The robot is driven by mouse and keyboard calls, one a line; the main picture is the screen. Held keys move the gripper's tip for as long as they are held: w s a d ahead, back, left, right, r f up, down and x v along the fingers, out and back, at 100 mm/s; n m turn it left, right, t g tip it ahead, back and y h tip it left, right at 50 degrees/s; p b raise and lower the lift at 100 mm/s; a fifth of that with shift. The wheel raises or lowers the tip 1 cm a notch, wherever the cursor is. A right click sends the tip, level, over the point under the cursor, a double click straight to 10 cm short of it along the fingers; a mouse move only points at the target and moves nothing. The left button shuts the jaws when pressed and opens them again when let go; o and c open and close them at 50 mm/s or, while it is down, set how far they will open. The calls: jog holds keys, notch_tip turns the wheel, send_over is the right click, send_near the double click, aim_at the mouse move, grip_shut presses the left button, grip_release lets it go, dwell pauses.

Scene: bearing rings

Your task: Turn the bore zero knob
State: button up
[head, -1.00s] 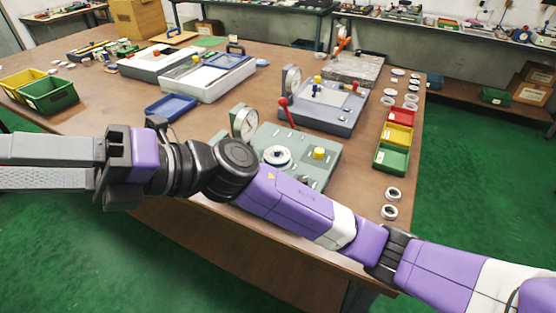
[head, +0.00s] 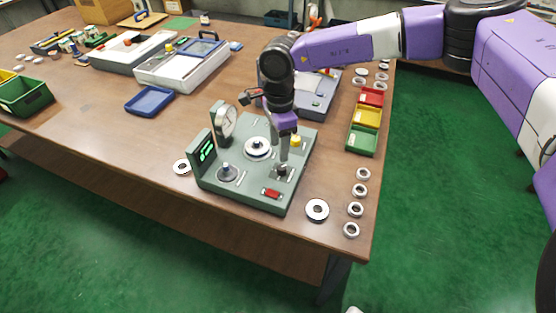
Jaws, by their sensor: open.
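The grey-green gauge fixture (head: 245,190) stands near the table's front edge, with a dial gauge (head: 227,121) and a lit green display (head: 207,150). My gripper (head: 283,161) points down over its right part, just above or around a small dark metal knob (head: 281,171); I cannot tell whether they touch. The fingers are open and partly hide the knob. A white round post (head: 257,147), a grey round post (head: 228,172), a yellow knob (head: 296,141) and a red switch (head: 271,193) also sit on the fixture. No label is readable, so which control is the bore zero knob is unclear.
Several metal rings lie along the right edge, including one near the corner (head: 351,229). A larger ring (head: 317,209) lies right of the fixture, another (head: 181,166) left of it. A green bin (head: 361,141) and blue tray (head: 150,101) stand farther back.

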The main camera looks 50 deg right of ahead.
aim_at(281, 167)
jog(key=shift+s+d+f, duration=0.15)
jog(key=shift+d+f, duration=0.1)
jog(key=shift+d, duration=0.15)
notch_tip(281, 167, down, 7)
jog(key=shift+s+a+f+p, duration=0.1)
jog(key=shift+a+f+p, duration=0.1)
jog(key=shift+p, duration=0.5)
jog(key=shift+c, duration=0.4)
grip_shut()
